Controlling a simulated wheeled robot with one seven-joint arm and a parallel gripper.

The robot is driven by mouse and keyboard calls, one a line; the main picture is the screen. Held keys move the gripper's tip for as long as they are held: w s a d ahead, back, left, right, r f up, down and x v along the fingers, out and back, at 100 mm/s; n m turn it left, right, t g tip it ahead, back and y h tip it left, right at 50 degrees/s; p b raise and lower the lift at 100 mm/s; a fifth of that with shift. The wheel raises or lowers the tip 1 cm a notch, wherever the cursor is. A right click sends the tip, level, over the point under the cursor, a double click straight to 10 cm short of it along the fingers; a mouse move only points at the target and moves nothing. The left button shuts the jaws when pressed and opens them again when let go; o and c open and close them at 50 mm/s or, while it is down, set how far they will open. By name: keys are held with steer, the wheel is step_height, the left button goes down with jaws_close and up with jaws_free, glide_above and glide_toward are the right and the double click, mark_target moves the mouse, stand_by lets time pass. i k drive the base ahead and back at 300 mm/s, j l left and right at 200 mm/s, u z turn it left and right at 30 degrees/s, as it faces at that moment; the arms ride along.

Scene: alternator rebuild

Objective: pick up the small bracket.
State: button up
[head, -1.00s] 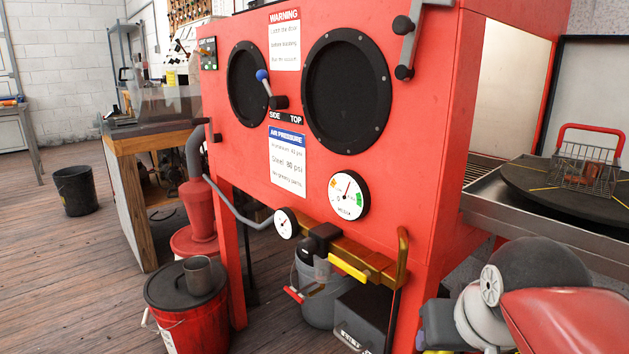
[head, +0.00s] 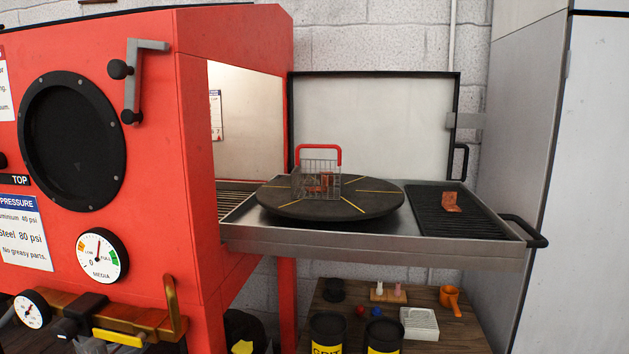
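A small reddish-brown bracket-like part (head: 451,202) sits on the black grate at the right end of the metal tray. It looks bent, with one part standing up. More reddish-brown parts (head: 321,183) are inside a wire basket (head: 333,165) with a red handle, partly hidden by its mesh. The basket stands on a dark round turntable (head: 292,208). I cannot tell for sure which piece is the small bracket. My gripper is not in view.
The metal tray (head: 385,245) juts out from the red blasting cabinet (head: 238,40), with a black handle (head: 524,231) at its right end. A tall grey cabinet (head: 588,180) stands at right. Below, a wooden shelf holds dark tins (head: 328,330) and an orange cup (head: 450,299).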

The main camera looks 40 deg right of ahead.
mark_target(449, 198)
steer(key=z, duration=2.05)
